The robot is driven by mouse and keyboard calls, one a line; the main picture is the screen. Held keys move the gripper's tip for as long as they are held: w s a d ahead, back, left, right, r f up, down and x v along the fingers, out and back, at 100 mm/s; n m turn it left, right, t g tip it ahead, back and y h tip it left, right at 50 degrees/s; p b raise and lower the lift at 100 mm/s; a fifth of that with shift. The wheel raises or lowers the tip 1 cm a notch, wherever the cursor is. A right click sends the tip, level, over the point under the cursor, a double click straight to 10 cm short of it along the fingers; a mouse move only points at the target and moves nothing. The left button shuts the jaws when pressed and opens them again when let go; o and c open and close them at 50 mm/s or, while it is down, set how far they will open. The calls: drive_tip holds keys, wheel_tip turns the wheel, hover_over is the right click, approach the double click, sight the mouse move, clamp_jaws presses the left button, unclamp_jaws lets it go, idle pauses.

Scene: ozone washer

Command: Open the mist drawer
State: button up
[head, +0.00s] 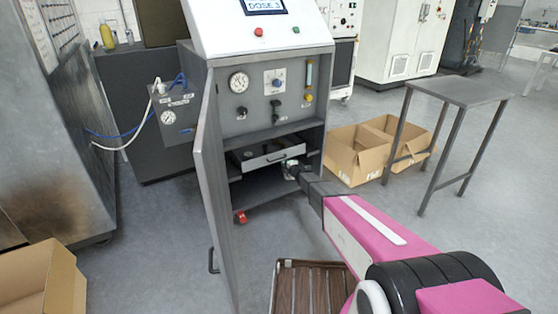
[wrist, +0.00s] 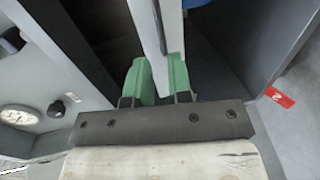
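The mist drawer (head: 252,154) seems to be the dark, shallow unit on the shelf inside the open cabinet, below the gauge panel. A pale bar (head: 268,160) runs along its front. It looks pushed in or nearly so; I cannot tell exactly. My gripper (head: 291,168) is at the right end of this bar. In the wrist view, the green fingertips of my gripper (wrist: 161,80) stand close on both sides of a pale bar (wrist: 149,25), with almost no gap, so they look shut on it. The fingers hide part of the bar.
The cabinet door (head: 215,180) stands open at the left, beside the drawer. Cardboard boxes (head: 357,155) and a metal table (head: 460,92) stand to the right. A brown slatted rack (head: 300,290) is low in front.

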drive_tip(key=x, duration=0.9)
drive_tip(key=shift+w+a+f, duration=0.1)
drive_tip(key=shift+w+a, duration=0.2)
clamp_jaws()
